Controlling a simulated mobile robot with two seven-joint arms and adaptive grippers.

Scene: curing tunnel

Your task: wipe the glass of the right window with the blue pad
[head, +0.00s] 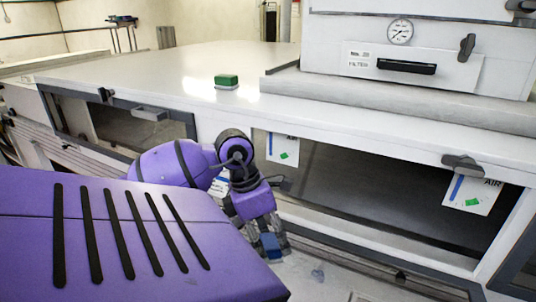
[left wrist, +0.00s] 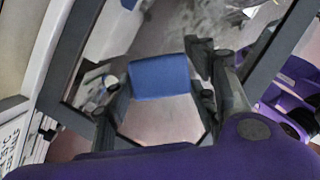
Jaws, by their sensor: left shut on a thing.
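The blue pad (head: 271,246) is between the fingertips of my left gripper (head: 268,238), low in front of the tunnel's side. In the left wrist view the pad (left wrist: 160,77) is a blue block, and the fingers of my left gripper (left wrist: 160,92) are shut on it. The right window (head: 400,195) is a wide, dark opening in a grey frame; its glass is hard to make out. Two white AIR labels show there, one at the left (head: 282,148) and one at the right (head: 472,192). The pad appears apart from the window. My right gripper is not in view.
A green-and-white block (head: 227,81) lies on the white tunnel top (head: 170,75). The left window (head: 130,125) has a grey handle. A dark latch (head: 462,163) sticks out above the right window. A filter housing (head: 420,65) with a gauge stands at the back right.

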